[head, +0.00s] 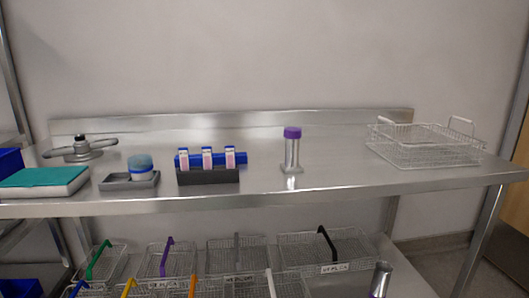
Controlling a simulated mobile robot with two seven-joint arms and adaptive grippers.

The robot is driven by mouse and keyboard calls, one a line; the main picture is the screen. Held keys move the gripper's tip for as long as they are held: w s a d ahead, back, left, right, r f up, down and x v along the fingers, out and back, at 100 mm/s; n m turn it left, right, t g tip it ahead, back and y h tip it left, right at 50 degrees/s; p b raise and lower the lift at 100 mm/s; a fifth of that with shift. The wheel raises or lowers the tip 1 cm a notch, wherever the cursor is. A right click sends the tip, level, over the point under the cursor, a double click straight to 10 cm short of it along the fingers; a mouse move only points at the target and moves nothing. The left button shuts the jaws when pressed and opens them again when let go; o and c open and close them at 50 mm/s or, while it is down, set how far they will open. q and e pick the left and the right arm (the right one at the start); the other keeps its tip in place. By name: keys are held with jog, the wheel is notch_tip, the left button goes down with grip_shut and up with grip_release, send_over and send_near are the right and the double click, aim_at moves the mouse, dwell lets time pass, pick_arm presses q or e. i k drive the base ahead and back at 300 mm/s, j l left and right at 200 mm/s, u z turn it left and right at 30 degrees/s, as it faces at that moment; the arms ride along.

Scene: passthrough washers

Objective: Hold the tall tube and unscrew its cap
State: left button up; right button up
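The tall tube (292,154) stands upright on the steel table, right of the table's middle. Its body is silvery and shiny, and it rests on a small square foot. A purple cap (292,133) sits on top of it. Neither of my grippers shows clearly in the head view. A silvery cylindrical part at the bottom edge, right of the middle, may belong to my own arm; I cannot tell. Nothing touches the tube.
Left of the tube, a dark rack (208,176) holds boxes, with a blue item behind. Further left are a grey tray (115,184) with a blue-lidded jar (140,166), a teal-topped box (45,181) and a metal fixture (82,150). A wire basket (424,146) stands right. The table around the tube is clear.

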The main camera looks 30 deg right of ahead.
aim_at(292, 164)
jog(key=l+u, duration=0.4)
jog(key=l, duration=0.7)
jog(key=l+u, duration=0.1)
jog(key=l, duration=1)
